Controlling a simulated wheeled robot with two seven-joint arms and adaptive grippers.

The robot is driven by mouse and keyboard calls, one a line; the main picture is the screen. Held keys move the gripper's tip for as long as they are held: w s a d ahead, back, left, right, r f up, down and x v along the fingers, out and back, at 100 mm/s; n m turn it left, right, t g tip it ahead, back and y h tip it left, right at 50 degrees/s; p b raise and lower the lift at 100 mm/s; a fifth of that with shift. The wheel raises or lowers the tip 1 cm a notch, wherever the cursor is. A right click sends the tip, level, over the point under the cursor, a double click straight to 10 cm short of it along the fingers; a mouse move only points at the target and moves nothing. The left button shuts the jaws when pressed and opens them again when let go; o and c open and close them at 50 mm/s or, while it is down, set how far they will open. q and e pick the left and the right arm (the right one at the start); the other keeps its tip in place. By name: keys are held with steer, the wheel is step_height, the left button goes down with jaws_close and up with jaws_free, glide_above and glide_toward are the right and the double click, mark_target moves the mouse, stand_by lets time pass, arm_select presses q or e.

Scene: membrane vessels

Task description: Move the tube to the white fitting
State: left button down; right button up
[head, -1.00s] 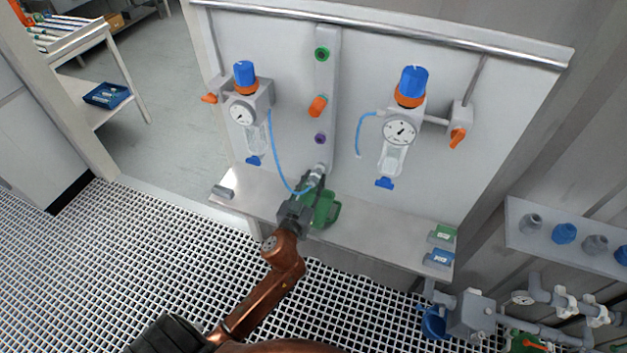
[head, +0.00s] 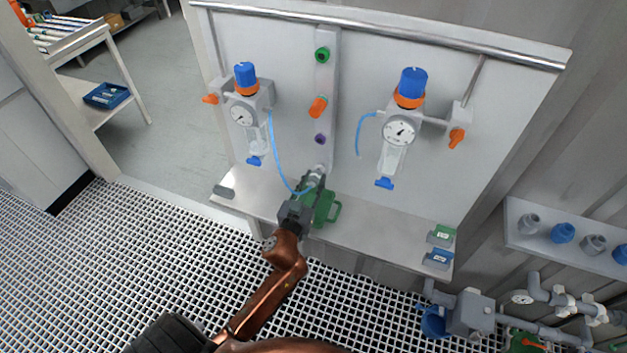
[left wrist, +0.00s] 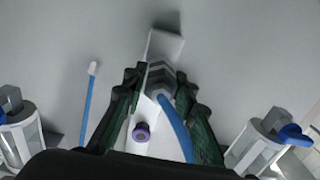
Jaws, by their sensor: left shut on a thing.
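The blue tube (head: 275,160) hangs from the left regulator and curves down to my left gripper (head: 316,182), at the foot of the panel's middle strip. My left gripper is shut on the tube's end. The white fitting (head: 320,169) is at the strip's lower end, right at my fingertips. In the left wrist view, the tube (left wrist: 178,126) runs up between the fingers of my left gripper (left wrist: 160,88) to the pale, stepped fitting (left wrist: 160,74). The fingers partly hide the tube's end; I cannot tell whether it is seated. My right gripper is not in view.
Purple (head: 320,139), orange (head: 318,107) and green (head: 322,54) fittings sit above on the strip. The right regulator (head: 399,131) has a second blue tube (head: 361,135) hanging loose.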

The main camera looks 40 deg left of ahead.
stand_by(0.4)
arm_select(q)
steer(key=shift+w+a, duration=0.15)
steer(key=shift+w, duration=0.35)
steer(key=c, duration=1.5)
jaws_free()
steer(key=v, duration=1.2)
steer(key=shift+f, duration=0.1)
